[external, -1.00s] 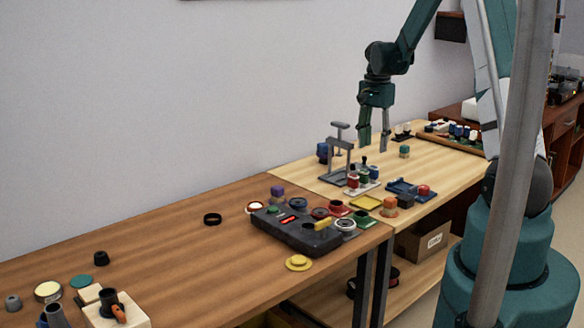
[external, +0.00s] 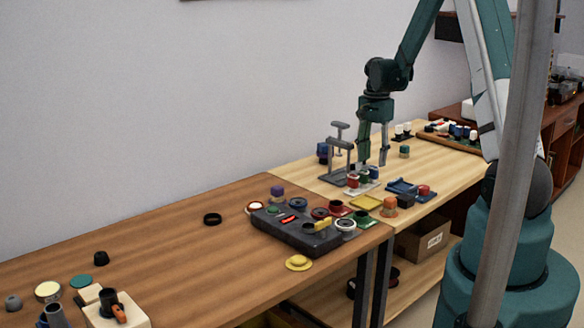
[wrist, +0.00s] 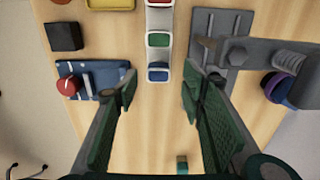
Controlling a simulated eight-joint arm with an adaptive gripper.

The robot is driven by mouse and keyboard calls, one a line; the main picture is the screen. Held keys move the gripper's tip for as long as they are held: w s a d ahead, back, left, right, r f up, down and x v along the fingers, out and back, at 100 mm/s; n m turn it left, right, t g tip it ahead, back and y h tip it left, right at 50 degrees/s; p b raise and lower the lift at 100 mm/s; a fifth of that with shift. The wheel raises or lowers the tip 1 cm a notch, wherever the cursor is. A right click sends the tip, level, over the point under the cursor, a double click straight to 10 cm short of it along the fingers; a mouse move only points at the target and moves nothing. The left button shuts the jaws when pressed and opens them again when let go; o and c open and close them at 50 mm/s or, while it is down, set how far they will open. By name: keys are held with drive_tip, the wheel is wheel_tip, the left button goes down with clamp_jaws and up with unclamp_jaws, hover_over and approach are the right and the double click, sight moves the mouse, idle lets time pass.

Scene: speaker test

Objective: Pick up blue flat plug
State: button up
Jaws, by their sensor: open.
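A blue plug (wrist: 158,72) sits at the near end of a narrow white rack (wrist: 159,20) in the wrist view. A green plug (wrist: 158,40) and a red plug beyond it share the rack. My gripper (wrist: 160,88) is open, with one finger to each side of the blue plug's end of the rack and nothing between the fingers. In the external view my gripper (external: 374,163) points down just above the rack, and its fingers partly cover the plugs.
A grey stand or press (wrist: 222,50) rises close to the right of my gripper in the wrist view. A blue tray (wrist: 102,68) with a red round piece (wrist: 68,86) lies to the left. A small teal block (wrist: 182,165) is near the bottom.

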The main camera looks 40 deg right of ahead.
sight(374, 167)
drive_tip(key=shift+f, duration=0.2)
drive_tip(key=shift+s+d+f+b, duration=0.1)
drive_tip(key=shift+f+b, duration=0.1)
drive_tip(key=shift+f, duration=1.1)
drive_tip(key=shift+s+d+f+b, duration=0.1)
drive_tip(key=shift+f+b, duration=0.05)
drive_tip(key=shift+f, duration=1.15)
drive_tip(key=c, duration=0.9)
